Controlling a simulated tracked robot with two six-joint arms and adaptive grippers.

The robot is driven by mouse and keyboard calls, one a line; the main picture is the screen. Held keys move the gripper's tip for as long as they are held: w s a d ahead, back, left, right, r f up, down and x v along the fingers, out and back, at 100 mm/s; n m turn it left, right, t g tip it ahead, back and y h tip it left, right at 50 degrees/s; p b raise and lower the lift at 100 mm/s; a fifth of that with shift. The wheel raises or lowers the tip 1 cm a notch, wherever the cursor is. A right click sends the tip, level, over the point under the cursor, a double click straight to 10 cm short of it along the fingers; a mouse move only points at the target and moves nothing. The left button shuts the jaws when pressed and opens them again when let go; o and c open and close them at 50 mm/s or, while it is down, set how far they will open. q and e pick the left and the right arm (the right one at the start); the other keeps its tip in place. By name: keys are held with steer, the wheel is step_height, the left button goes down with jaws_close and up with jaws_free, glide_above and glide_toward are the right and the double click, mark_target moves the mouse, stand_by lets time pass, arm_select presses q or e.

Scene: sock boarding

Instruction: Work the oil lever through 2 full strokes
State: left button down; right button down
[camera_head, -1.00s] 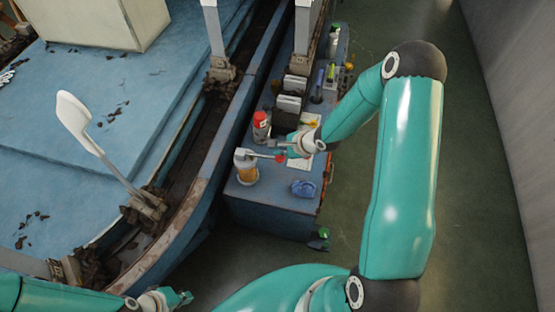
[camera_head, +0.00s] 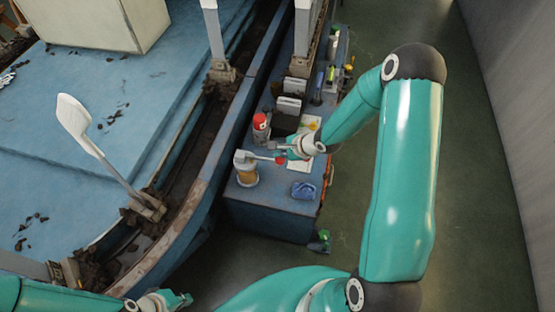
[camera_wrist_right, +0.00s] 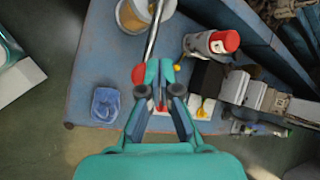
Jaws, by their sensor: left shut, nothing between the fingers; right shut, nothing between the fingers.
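The oil lever (camera_head: 265,158) is a thin metal rod with a red knob (camera_head: 281,160), reaching right from an oil pot (camera_head: 247,178) with an amber body on the blue bench. In the right wrist view the lever (camera_wrist_right: 154,35) runs from the pot (camera_wrist_right: 131,17) to the red knob (camera_wrist_right: 138,73). My right gripper (camera_wrist_right: 159,76) is shut and empty over the lever's knob end; whether it touches cannot be told. It also shows in the head view (camera_head: 288,151). My left gripper (camera_head: 184,299) is shut and empty at the bottom, far from the lever.
A red-capped can (camera_head: 261,128) stands behind the pot, and a crumpled blue cloth (camera_head: 303,190) lies near the bench's front right. Dark and grey blocks (camera_head: 288,107) stand farther back. A large blue machine bed (camera_head: 150,110) with a white paddle (camera_head: 80,122) fills the left.

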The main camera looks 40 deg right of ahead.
mark_target(284, 161)
steer(key=shift+f, duration=0.15)
steer(key=shift+f, duration=0.2)
steer(key=shift+d, duration=0.1)
steer(key=shift+s+d+f+b, duration=0.15)
steer(key=shift+f+b, duration=0.4)
steer(key=shift+f, duration=0.6)
steer(key=shift+s+f+b, duration=0.1)
steer(key=shift+f+b, duration=0.45)
steer(key=shift+f, duration=0.6)
stand_by(2.2)
steer(key=shift+r, duration=0.1)
stand_by(0.4)
steer(key=shift+w+a+r+p, duration=0.15)
steer(key=shift+r+p, duration=1.2)
steer(key=shift+w+a+r+p, duration=0.1)
steer(key=shift+r+p, duration=1.2)
steer(key=shift+p, duration=0.05)
steer(key=r+p, duration=0.5)
steer(key=shift+w+a, duration=0.2)
steer(key=shift+w, duration=0.05)
